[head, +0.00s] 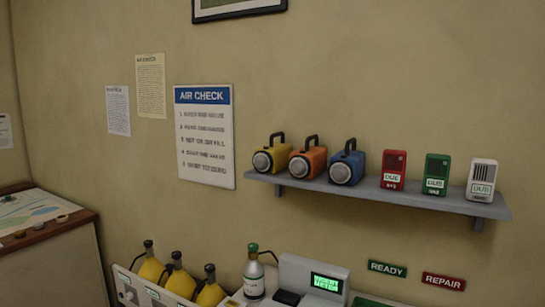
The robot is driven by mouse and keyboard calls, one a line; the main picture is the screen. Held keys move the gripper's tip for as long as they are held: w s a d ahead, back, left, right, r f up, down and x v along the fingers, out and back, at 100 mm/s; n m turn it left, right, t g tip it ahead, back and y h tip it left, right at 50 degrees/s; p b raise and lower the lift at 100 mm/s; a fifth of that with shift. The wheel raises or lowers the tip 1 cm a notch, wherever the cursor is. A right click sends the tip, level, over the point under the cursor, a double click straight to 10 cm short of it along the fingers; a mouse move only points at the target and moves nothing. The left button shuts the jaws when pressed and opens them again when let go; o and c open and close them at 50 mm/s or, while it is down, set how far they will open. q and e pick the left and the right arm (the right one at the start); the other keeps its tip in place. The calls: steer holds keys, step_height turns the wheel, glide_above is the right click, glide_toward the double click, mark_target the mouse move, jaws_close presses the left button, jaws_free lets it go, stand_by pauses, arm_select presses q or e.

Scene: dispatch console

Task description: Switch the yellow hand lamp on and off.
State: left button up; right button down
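The yellow hand lamp (272,157) stands at the left end of a grey wall shelf (440,202). It has a black handle on top and a round lens facing the front left. The lens looks grey, with no visible glow. An orange hand lamp (308,160) and a blue hand lamp (347,165) stand to its right on the same shelf. Neither of my grippers shows in the head view.
Red (393,168), green (436,175) and white (482,180) boxes fill the shelf's right part. Below stand several yellow bottles (210,292), a silver bottle with a green top (254,275) and a meter with a green screen (327,283). A side desk (40,212) is at left.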

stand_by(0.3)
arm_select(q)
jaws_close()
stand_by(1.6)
